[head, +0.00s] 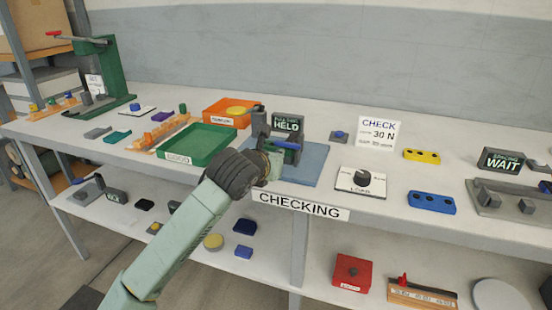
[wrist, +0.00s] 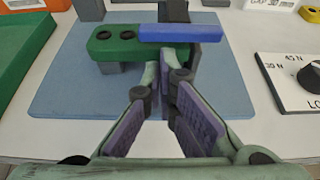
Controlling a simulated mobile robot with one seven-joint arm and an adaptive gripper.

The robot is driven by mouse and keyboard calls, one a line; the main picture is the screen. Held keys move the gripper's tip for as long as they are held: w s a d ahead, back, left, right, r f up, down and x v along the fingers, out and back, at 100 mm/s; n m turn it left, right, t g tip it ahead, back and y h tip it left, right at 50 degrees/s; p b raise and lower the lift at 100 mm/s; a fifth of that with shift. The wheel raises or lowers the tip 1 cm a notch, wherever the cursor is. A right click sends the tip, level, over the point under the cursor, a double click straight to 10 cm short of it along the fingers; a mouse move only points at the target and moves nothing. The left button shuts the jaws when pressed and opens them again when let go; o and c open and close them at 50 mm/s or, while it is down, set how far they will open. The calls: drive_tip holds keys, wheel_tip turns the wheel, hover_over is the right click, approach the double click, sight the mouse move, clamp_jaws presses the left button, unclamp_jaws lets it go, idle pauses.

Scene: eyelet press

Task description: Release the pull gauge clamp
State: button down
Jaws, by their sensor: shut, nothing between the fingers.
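The pull gauge stands on a blue mat (head: 312,165) and bears a dark sign (head: 287,123) reading HELD. Its clamp has a blue lever (wrist: 182,33), lying crosswise in the wrist view and also visible in the head view (head: 287,145). In the head view my wrist hides part of the gauge.
The green GOOD tray (head: 196,146) is to the left and an orange bin (head: 230,112) behind it. The LOAD dial panel (head: 361,181) stands right of the mat. Blue (head: 431,202) and yellow (head: 421,156) pieces lie farther right. The CHECKING label (head: 300,206) marks the table's front edge.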

drive_tip(key=shift+r+g+p, duration=0.3)
drive_tip(key=shift+r+p, duration=0.05)
drive_tip(key=shift+r, duration=0.15)
drive_tip(key=shift+r, duration=0.3)
drive_tip(key=shift+r+g+y+p, duration=0.3)
drive_tip(key=shift+r+g+p, duration=0.5)
drive_tip(key=shift+p, duration=0.1)
drive_tip(key=r, duration=0.1)
drive_tip(key=g, duration=0.1)
drive_tip(key=r+g+p, duration=0.1)
drive_tip(key=shift+w+r+y, duration=0.25)
drive_tip(key=shift+r+y, duration=0.05)
wheel_tip(320, 180, up, 7)
drive_tip(key=g, duration=0.1)
hover_over(280, 142)
drive_tip(key=w+d, duration=0.1)
drive_tip(key=w, duration=0.1)
drive_tip(key=shift+w+f+y+p, duration=0.1)
drive_tip(key=shift+w+y+p, duration=0.1)
drive_tip(key=shift+y+p, duration=0.15)
